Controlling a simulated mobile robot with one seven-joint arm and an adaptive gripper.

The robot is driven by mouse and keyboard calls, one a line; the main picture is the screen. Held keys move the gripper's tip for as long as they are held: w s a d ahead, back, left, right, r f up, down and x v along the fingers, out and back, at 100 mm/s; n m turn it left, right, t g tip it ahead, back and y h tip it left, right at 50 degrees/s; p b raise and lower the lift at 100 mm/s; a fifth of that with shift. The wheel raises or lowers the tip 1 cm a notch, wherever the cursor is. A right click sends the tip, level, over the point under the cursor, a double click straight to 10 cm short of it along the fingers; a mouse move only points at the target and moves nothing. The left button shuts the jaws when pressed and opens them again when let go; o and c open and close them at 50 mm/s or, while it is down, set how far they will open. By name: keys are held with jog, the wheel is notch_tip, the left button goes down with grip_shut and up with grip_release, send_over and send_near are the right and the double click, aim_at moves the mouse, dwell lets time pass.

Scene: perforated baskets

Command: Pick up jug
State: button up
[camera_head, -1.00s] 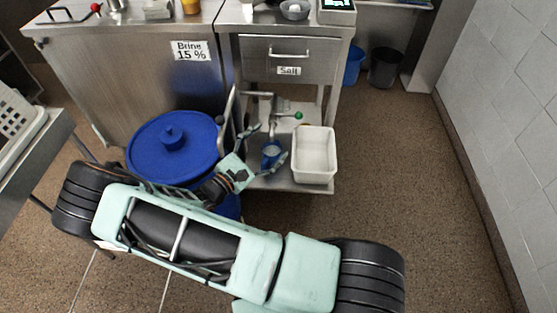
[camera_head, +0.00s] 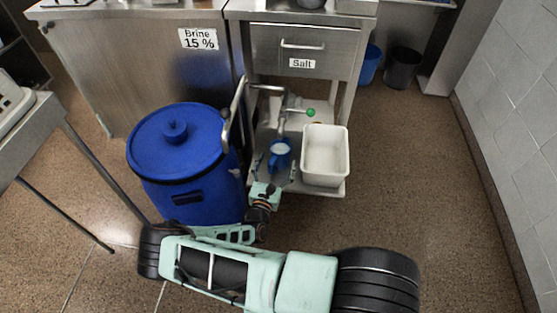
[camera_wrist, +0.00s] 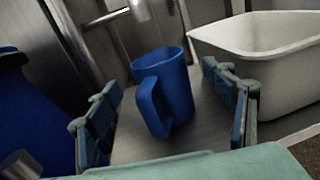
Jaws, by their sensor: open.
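The blue jug (camera_head: 281,153) stands upright on the low metal shelf under the salt table. In the wrist view the jug (camera_wrist: 172,92) is in the middle, with its handle turned toward the camera and slightly left. My gripper (camera_head: 277,172) is open, its fingers pointing toward the jug. In the wrist view the fingers of my gripper (camera_wrist: 168,112) show to the left and right of the jug, with gaps on both sides. The jug's base is partly hidden behind its handle.
A white bin (camera_head: 325,157) stands close to the right of the jug. A large blue barrel (camera_head: 183,165) with a lid is to the left. A metal pipe with a green knob (camera_head: 310,112) is behind the jug. The floor at right is clear.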

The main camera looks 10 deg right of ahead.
aim_at(278, 158)
jog(key=x, duration=0.1)
jog(key=b+x, duration=0.1)
jog(key=x, duration=0.2)
jog(key=shift+w+d+f, duration=0.1)
jog(key=shift+w+f, duration=0.25)
jog(key=shift+w, duration=0.05)
jog(key=shift+w+d+r, duration=0.1)
jog(key=shift+w+d, duration=0.05)
jog(key=shift+w, duration=0.2)
jog(key=c, duration=1.7)
jog(key=shift+r, duration=0.1)
jog(key=shift+c, duration=0.6)
jog(key=shift+r, duration=0.15)
